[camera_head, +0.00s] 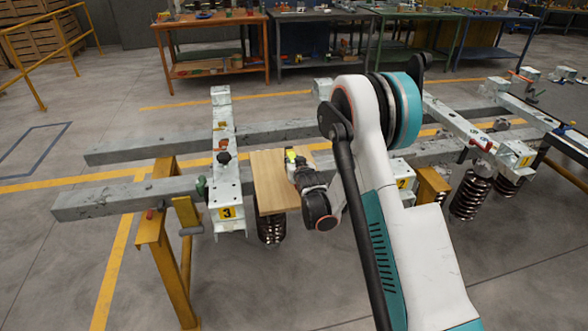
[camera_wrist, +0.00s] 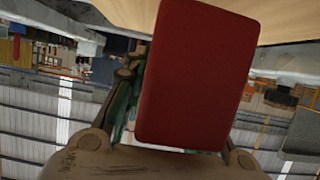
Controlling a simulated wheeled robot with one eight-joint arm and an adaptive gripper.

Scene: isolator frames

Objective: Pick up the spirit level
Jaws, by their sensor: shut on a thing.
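My gripper (camera_head: 294,165) is at the wooden board (camera_head: 268,185) in the head view, near the middle of the frame. In the wrist view a red block with rounded corners (camera_wrist: 197,75) fills the space between the fingers. It appears to be the spirit level, seen close and end on, and my gripper is shut on it. It hides most of the fingers; part of one shows at its left. In the head view a small yellow-green part (camera_head: 291,155) shows at the gripper tip; I cannot tell what it belongs to. Whether the level touches the board is unclear.
The board lies beside a pale crossbeam marked 3 (camera_head: 227,212), over long grey rails (camera_head: 130,195) on yellow stands (camera_head: 157,225). Coil springs (camera_head: 470,195) hang below. More crossbeams stand at right. Workbenches (camera_head: 210,55) line the back. The front left floor is clear.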

